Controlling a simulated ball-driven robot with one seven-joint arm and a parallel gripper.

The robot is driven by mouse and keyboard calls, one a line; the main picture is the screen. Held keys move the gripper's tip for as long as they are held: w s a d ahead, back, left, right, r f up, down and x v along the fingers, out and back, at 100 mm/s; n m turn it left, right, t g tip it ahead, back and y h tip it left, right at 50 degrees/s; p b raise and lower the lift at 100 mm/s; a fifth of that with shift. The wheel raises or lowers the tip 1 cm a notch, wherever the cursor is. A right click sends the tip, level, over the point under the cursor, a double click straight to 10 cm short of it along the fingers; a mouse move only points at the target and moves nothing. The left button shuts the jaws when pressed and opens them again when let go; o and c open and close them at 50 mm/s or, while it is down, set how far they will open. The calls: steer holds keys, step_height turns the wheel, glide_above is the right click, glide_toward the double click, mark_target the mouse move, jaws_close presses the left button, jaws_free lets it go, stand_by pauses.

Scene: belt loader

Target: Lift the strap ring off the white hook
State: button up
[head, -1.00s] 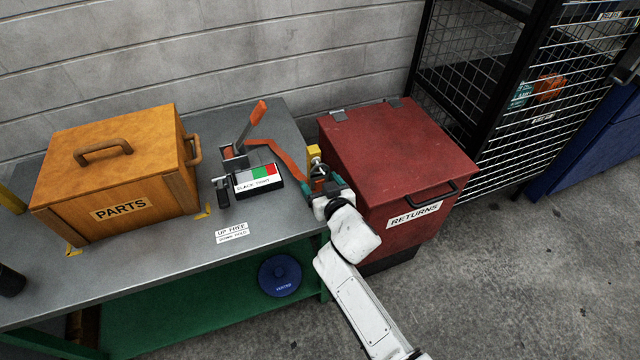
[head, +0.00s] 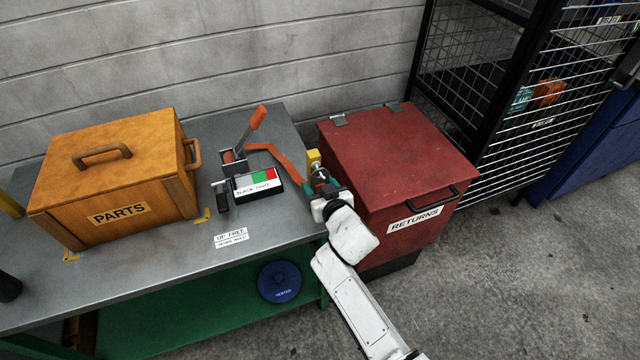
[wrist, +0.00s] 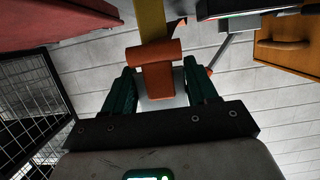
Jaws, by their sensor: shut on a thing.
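My gripper (head: 318,184) is at the right end of the bench, by a short yellow post (head: 313,160) and the red bin's left side. In the wrist view my gripper (wrist: 161,90) has its green fingers on either side of an orange piece (wrist: 158,80), which I take to be the strap ring's end. An orange roll-shaped part lies across the yellow post (wrist: 150,18) just beyond. The orange strap (head: 275,153) runs from the ratchet with the raised lever (head: 250,128) to my gripper. The white hook is not clearly distinguishable; the fingers and orange piece block the view.
A red RETURNS bin (head: 400,150) stands close on the right of my gripper. A SLACK/TIGHT indicator (head: 257,184) and a wooden PARTS box (head: 115,175) are on the grey bench (head: 170,255). A wire cage (head: 510,120) stands behind right.

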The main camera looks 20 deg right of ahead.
steer(key=shift+r, duration=0.4)
steer(key=shift+s, duration=0.15)
steer(key=shift+s+r+p, duration=0.15)
steer(key=shift+s+p, duration=0.35)
steer(key=shift+s, duration=0.2)
steer(key=shift+p+v, duration=0.55)
steer(key=shift+v, duration=0.65)
steer(key=shift+r, duration=0.1)
steer(key=shift+s, duration=2.4)
